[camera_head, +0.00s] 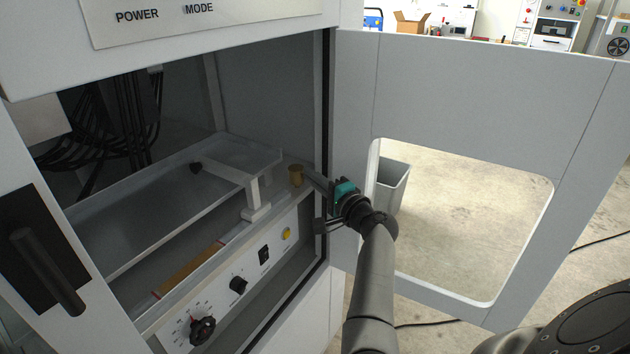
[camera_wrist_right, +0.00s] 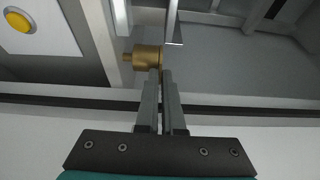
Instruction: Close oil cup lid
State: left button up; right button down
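The oil cup (camera_head: 296,175) is a small brass-coloured cylinder on the ledge inside the open cabinet. It also shows in the right wrist view (camera_wrist_right: 147,57), just beyond my right fingertips. A thin grey plate (camera_wrist_right: 175,24) stands out beside the cup there; I cannot tell whether it is the lid. My right gripper (camera_head: 309,174) reaches in from the right, with its tips close beside the cup. In the wrist view its fingers (camera_wrist_right: 161,72) lie together with nothing seen between them. Whether they touch the cup is unclear. My left gripper is not in view.
The cabinet door (camera_head: 450,110) stands open on the right, with a window cut in it. A metal tray-like frame (camera_head: 160,215) is left of the cup. The cabinet's right post (camera_head: 328,130) is near my arm.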

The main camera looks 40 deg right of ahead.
jog(key=shift+s+d+f+h, duration=0.15)
jog(key=shift+d+f+h, duration=0.1)
jog(key=shift+d+h, duration=0.25)
jog(key=c, duration=1.2)
grip_release()
jog(key=shift+s+d, duration=0.1)
jog(key=shift+o, duration=0.8)
jog(key=shift+a+f+y, duration=0.15)
jog(key=shift+a+y, duration=0.05)
jog(key=shift+y, duration=0.1)
jog(key=s+p, duration=0.2)
jog(key=s, duration=1.3)
jog(key=shift+s+d, duration=0.2)
jog(key=shift+d, duration=0.05)
jog(key=shift+f, duration=0.15)
